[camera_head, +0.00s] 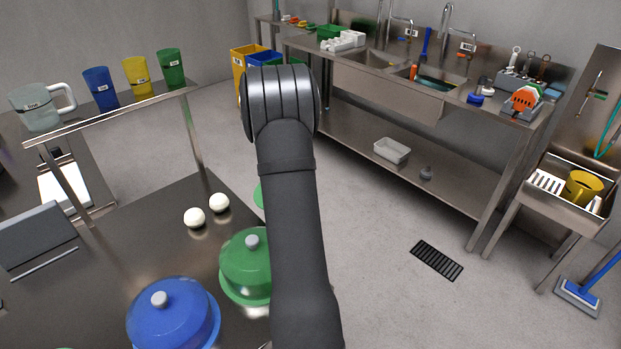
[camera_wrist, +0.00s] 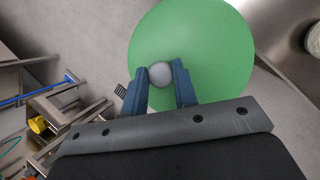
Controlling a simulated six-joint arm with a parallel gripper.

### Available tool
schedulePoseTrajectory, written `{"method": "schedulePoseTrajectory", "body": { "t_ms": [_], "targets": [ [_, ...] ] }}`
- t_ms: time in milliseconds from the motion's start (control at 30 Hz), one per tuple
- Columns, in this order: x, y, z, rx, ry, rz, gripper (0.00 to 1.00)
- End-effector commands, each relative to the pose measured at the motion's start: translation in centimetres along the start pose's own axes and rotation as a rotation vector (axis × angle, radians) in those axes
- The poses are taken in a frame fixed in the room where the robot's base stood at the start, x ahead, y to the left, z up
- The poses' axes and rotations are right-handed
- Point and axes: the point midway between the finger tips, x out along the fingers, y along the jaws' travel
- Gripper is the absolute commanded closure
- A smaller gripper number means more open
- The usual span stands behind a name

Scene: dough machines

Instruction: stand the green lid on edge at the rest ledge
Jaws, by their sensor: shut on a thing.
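My gripper (camera_wrist: 160,82) is shut on the grey knob (camera_wrist: 160,74) of a round green lid (camera_wrist: 215,50), whose broad face fills the upper middle of the wrist view. In the head view my gripper is hidden behind my arm. A green sliver (camera_head: 258,195) beside the arm there seems to be part of the held lid. Another green lid (camera_head: 240,262) with a grey knob sits on the steel table, partly behind my arm. I cannot make out for certain which part is the rest ledge.
A blue lid (camera_head: 175,318) and two white balls (camera_head: 194,217) are on the steel table (camera_head: 120,262). A raised shelf (camera_head: 120,115) holds a jug and cups at the left. A grey slanted box (camera_head: 36,236) stands at the far left. A sink counter stands across the floor.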

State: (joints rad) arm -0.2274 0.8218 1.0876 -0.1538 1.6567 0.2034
Motion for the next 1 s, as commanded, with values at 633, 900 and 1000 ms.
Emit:
{"method": "schedulePoseTrajectory", "body": {
  "t_ms": [633, 900, 1000],
  "targets": [
    [-9.1, -17.9, 4.7, -0.457, 0.341, 0.679, 0.97],
    [-10.2, -26.1, 8.6, -0.639, 0.584, 0.913, 0.97],
    [-10.1, -29.6, 10.6, -0.712, 0.698, 0.994, 0.97]
  ]
}}
